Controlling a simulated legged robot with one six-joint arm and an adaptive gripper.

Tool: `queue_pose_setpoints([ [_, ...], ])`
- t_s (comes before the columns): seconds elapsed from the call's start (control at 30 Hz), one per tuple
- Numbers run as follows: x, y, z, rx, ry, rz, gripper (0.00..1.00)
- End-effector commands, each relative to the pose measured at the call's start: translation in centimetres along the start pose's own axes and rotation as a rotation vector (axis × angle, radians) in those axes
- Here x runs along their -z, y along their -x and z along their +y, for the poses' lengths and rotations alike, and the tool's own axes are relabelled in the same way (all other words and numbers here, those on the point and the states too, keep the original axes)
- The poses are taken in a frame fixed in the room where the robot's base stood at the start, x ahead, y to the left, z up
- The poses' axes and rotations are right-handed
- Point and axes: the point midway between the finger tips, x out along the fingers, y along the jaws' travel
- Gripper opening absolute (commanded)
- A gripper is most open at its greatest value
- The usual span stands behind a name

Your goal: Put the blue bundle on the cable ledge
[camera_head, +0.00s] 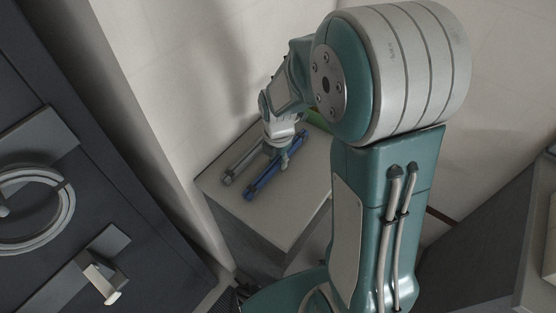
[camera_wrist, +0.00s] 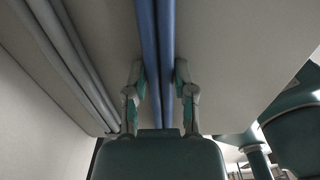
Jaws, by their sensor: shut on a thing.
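The blue bundle (camera_head: 264,181) is a pair of long blue rods lying along a pale ledge top (camera_head: 297,205) in the head view. My gripper (camera_head: 282,160) is over its far part, pointing down. In the wrist view the blue bundle (camera_wrist: 157,60) runs between the two fingers of my gripper (camera_wrist: 159,75), which are closed on its sides. The bundle appears at or very near the pale surface; I cannot tell whether it is lifted. Which surface is the cable ledge is not clear from these views.
A grey bundle (camera_head: 243,160) lies parallel, left of the blue one. A green thing (camera_head: 318,119) is partly hidden behind my arm. A pale wall rises behind the surface.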

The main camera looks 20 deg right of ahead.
Motion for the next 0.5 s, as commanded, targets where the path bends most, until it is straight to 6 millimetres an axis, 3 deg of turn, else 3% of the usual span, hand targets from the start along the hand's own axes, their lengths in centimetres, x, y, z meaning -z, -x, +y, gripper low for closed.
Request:
queue_pose_setpoints([
  [0.17,0.0,0.8,0.0,-0.001,0.0,0.0,0.0],
  [0.33,-0.1,3.2,0.1,-0.004,0.0,-0.003,0.0],
  [0.5,1.2,5.8,-1.8,-0.005,0.0,-0.003,0.0],
])
